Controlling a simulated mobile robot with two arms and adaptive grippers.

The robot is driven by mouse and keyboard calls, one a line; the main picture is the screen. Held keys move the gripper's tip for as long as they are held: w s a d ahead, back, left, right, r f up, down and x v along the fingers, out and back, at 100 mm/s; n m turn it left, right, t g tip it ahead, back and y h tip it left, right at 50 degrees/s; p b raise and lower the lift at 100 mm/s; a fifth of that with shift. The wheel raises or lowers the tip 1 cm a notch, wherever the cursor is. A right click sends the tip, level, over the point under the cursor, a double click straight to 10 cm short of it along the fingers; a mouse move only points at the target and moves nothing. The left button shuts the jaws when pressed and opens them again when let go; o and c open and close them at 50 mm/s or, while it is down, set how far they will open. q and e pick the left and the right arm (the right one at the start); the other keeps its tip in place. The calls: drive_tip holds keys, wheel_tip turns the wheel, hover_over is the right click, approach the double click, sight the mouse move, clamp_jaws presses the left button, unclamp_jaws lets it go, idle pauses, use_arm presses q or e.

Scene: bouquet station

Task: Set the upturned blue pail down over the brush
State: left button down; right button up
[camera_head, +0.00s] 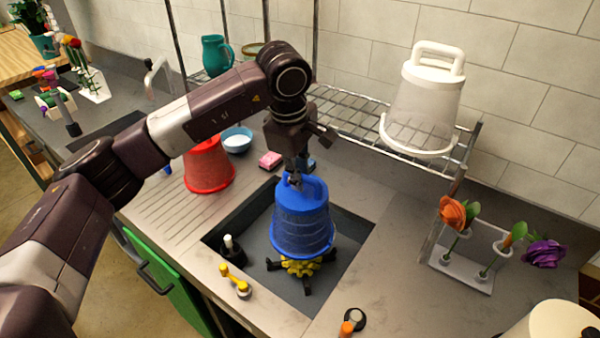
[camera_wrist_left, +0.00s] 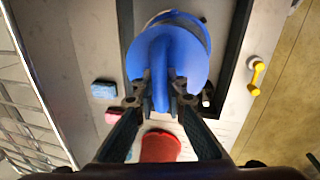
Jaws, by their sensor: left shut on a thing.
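The upturned blue pail (camera_head: 302,222) is in the head view, its handle on top and its wide rim down. My left gripper (camera_head: 294,181) is shut on this handle. In the wrist view the fingers (camera_wrist_left: 161,100) close on the blue handle, and the pail (camera_wrist_left: 190,60) fills the upper middle. The pail is over the sink basin (camera_head: 350,228). A yellow piece with dark arms (camera_head: 300,268) shows below the rim, its top hidden by the pail. I cannot tell whether they touch, or which thing is the brush. My right gripper is not in view.
A black item with a white top (camera_head: 231,248) stands in the basin, left of the pail. A yellow-ended tool (camera_head: 236,281) lies near the basin's front edge. A red pail (camera_head: 208,165) stands left, a white pail (camera_head: 424,105) on the wire rack, flowers (camera_head: 453,212) at right.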

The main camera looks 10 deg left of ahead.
sight(300, 193)
use_arm(q)
drive_tip(key=shift+f+b, duration=1.7)
drive_tip(key=shift+f, duration=0.7)
drive_tip(key=shift+f+b, duration=0.1)
drive_tip(key=shift+b, duration=0.3)
drive_tip(key=shift+f+b, duration=1)
drive_tip(key=shift+f, duration=0.15)
drive_tip(key=shift+f+b, duration=0.55)
drive_tip(key=shift+f, duration=0.25)
